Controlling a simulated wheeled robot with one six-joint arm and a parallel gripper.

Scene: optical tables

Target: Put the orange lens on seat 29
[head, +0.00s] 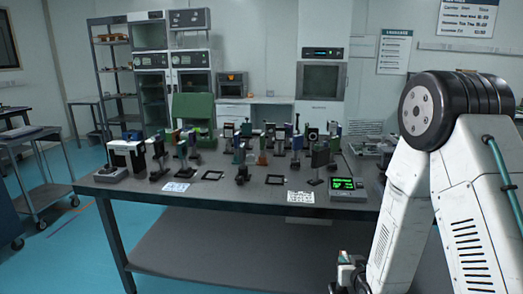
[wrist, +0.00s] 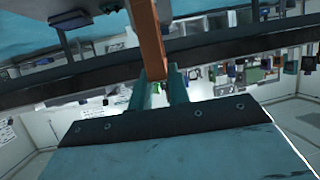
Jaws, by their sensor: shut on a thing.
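In the wrist view my gripper (wrist: 162,85) is shut on an orange upright piece, the orange lens (wrist: 149,40). Only its flat orange side shows, and its top runs out of the picture. In the head view part of my wrist shows low in the picture, below the table's front edge, and the held lens cannot be made out there. Two flat black square frames lie near the front of the table, a left one (head: 213,175) and a right one (head: 275,180). No seat number is readable, so I cannot tell which seat is 29.
The dark optical table (head: 240,197) carries many mounted optics, crowded at the middle and back. A box with a green display (head: 347,187) stands at its front right. White cards (head: 300,197) lie along the front edge.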

